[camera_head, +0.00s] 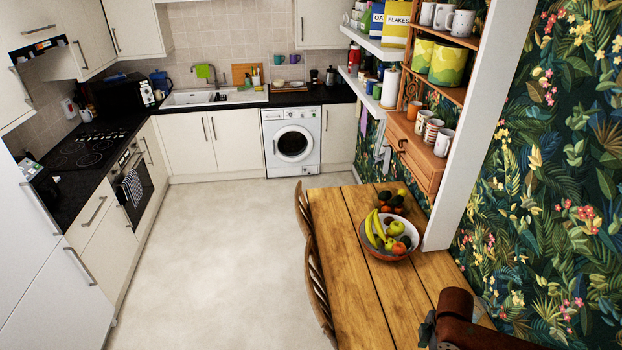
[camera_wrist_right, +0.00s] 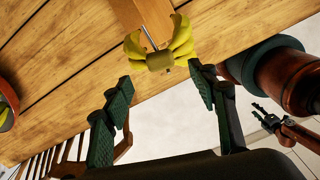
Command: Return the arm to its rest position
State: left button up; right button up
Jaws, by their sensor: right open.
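My right gripper (camera_wrist_right: 160,88) shows in the right wrist view with its two dark green fingers spread apart. Nothing is between them. Part of my right arm (camera_head: 470,328), reddish brown, shows at the bottom right of the head view over the table's near end. Another gripper of mine, apparently the left (camera_wrist_right: 266,114), is small at the right of the wrist view; its opening is unclear.
The wooden table (camera_head: 345,255) carries a fruit bowl (camera_head: 378,252); chairs (camera_head: 316,285) stand along its left side. A shelf unit (camera_head: 418,150) hangs on the wall above it. The floor (camera_head: 215,240) to the left is clear, with counters (camera_head: 65,195) beyond.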

notch_tip(320, 180, down, 8)
jog(key=shift+a+b, duration=0.15)
jog(key=shift+b, duration=0.45)
jog(key=shift+a+r+b, duration=0.3)
jog(key=shift+a+r, duration=0.05)
jog(key=shift+a, duration=0.2)
jog(key=a+r+p, duration=0.1)
jog(key=a+p, duration=0.5)
jog(key=a, duration=0.3)
jog(key=shift+s+a, duration=0.25)
jog(key=shift+s, duration=0.2)
